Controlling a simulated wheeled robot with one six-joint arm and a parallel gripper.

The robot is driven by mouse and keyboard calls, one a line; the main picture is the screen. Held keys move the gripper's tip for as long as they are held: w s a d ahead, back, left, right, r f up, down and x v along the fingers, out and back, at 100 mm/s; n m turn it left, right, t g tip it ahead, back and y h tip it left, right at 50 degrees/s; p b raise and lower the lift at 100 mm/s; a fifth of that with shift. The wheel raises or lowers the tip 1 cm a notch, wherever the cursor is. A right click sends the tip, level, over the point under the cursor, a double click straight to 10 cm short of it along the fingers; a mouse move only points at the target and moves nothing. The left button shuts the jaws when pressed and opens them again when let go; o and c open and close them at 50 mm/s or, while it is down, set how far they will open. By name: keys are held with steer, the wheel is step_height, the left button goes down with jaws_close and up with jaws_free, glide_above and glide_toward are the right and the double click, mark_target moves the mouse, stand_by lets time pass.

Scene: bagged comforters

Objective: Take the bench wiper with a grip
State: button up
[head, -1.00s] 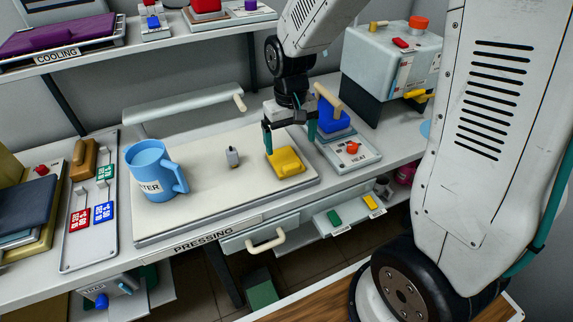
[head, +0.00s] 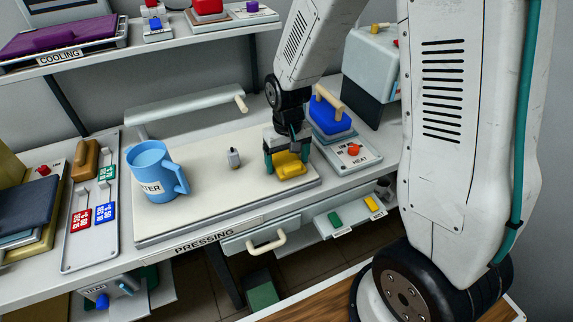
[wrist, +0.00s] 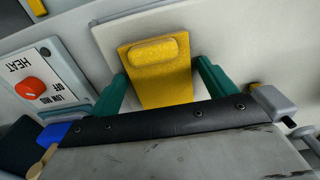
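The yellow wiper (head: 291,167), a flat pad with a raised grip on top, lies on the right part of the pale pressing board (head: 215,210). My gripper (head: 287,158) is down over it, pointing at the board. In the wrist view the wiper (wrist: 160,75) lies between the two teal fingers of my gripper (wrist: 161,72). The left finger is close to its edge, and a narrow gap shows at the right finger. The fingers are wide apart. Whether either finger touches the wiper, I cannot tell.
A blue mug (head: 155,175) and a small grey piece (head: 233,158) stand on the board to the left. A heat control panel (head: 348,153) and a blue block with a wooden handle (head: 329,115) are close on the right. A rolled bar (head: 190,108) runs behind.

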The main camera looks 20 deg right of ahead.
steer(key=c, duration=0.7)
steer(key=shift+r, duration=0.1)
